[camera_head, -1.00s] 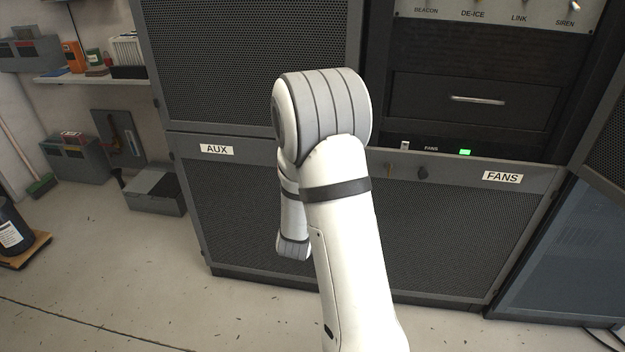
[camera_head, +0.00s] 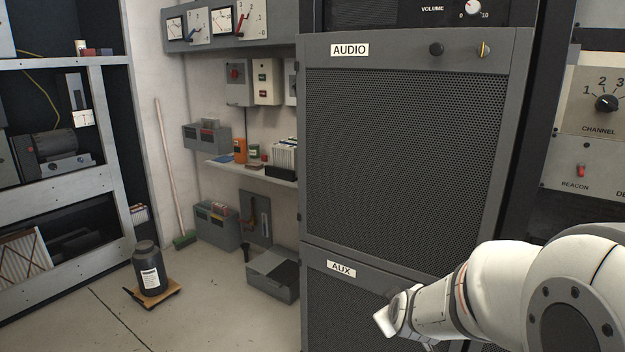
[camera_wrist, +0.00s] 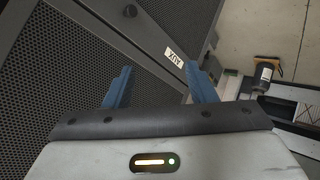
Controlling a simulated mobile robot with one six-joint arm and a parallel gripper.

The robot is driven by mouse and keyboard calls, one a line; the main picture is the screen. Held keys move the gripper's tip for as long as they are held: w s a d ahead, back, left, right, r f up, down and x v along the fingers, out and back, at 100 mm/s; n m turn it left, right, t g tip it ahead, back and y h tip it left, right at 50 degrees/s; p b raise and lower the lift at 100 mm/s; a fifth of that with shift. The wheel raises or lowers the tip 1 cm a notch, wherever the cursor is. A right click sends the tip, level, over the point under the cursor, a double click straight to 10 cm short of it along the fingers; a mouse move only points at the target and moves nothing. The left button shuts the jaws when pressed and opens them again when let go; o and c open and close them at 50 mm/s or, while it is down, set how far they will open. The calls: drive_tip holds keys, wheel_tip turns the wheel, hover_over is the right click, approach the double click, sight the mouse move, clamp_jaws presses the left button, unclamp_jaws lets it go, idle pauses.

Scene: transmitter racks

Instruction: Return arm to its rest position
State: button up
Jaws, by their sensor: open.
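My arm comes in at the lower right of the head view, bent, with its wrist end (camera_head: 392,318) in front of the AUX panel (camera_head: 341,269). The fingers are not clear in the head view. In the wrist view, my gripper (camera_wrist: 158,88) shows two blue fingers standing well apart with nothing between them. The AUX label (camera_wrist: 174,57) lies beyond them on the mesh rack front. I cannot tell the exact gap between the fingers and the rack.
The AUDIO rack door (camera_head: 400,150) is shut above the AUX panel. At the left, a dark canister (camera_head: 149,270) stands on a small wooden dolly, and a grey box (camera_head: 272,275) sits on the floor by the rack. The floor between the shelves and rack is mostly clear.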

drive_tip(key=s+a+r+m+g+p, duration=0.1)
drive_tip(key=s+r+m+g+p, duration=0.2)
drive_tip(key=s, duration=0.8)
drive_tip(key=s+a+r+m+g+y+p, duration=0.1)
drive_tip(key=s+r+m+g+p, duration=0.2)
drive_tip(key=s+r+p, duration=0.4)
drive_tip(key=s+r+g, duration=0.1)
drive_tip(key=s+r, duration=0.3)
drive_tip(key=shift+a+r+g, duration=0.3)
drive_tip(key=shift+a, duration=0.1)
drive_tip(key=shift+c, duration=1.1)
drive_tip(key=shift+d, duration=0.1)
drive_tip(key=shift+c, duration=0.5)
